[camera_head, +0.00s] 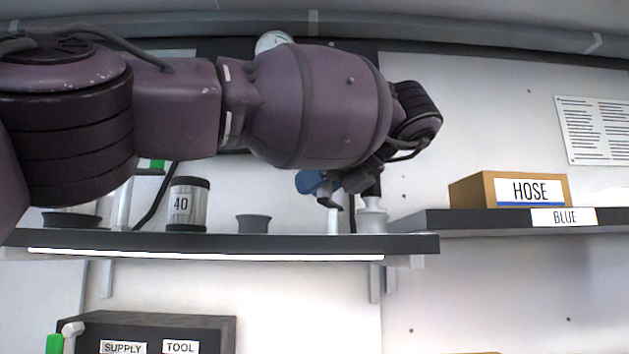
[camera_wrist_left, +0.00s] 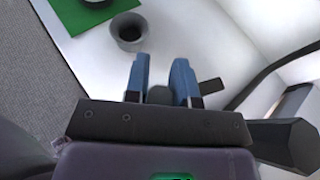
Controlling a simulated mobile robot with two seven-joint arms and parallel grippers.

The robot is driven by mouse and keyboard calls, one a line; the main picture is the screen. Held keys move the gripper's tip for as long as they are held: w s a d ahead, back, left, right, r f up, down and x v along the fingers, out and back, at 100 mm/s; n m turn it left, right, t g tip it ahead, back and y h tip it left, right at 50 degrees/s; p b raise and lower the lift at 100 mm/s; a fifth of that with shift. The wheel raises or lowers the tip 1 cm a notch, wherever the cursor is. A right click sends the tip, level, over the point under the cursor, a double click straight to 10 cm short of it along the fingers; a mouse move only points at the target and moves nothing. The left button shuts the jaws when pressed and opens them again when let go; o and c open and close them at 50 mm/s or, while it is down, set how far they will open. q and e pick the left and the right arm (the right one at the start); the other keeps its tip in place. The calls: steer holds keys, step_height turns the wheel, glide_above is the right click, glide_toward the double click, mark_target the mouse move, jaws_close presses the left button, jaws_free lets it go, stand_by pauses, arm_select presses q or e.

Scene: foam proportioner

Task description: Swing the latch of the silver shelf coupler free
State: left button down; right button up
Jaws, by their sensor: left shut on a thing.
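The silver shelf coupler (camera_head: 372,217) stands upright at the right end of the dark shelf, pale grey and stepped, partly behind my left gripper. My left gripper (camera_head: 332,187) is at its upper left side, with blue fingers pointing down. In the left wrist view, the two blue fingers (camera_wrist_left: 160,80) are a little apart, with a small dark grey piece (camera_wrist_left: 160,94) between them. It looks like the latch, but its shape and pivot are mostly hidden. A short dark tab (camera_wrist_left: 210,86) shows just right of the fingers. My right gripper is in neither view.
A canister marked 40 (camera_head: 187,204) and a grey cup (camera_head: 253,223) stand on the dark shelf (camera_head: 230,244), left of the coupler. A HOSE box (camera_head: 480,188) sits on the right shelf (camera_head: 455,222). A dark SUPPLY/TOOL box (camera_head: 215,330) is below. My left arm covers the upper middle.

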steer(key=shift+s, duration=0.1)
arm_select(q)
steer(key=c, duration=1)
jaws_free()
steer(key=shift+o, duration=0.2)
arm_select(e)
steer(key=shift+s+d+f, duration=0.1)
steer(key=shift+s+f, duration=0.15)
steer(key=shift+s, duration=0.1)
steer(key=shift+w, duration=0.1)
arm_select(q)
steer(key=shift+s+d+r, duration=0.2)
steer(key=shift+s+d, duration=0.1)
steer(key=shift+d, duration=0.05)
steer(key=v, duration=1)
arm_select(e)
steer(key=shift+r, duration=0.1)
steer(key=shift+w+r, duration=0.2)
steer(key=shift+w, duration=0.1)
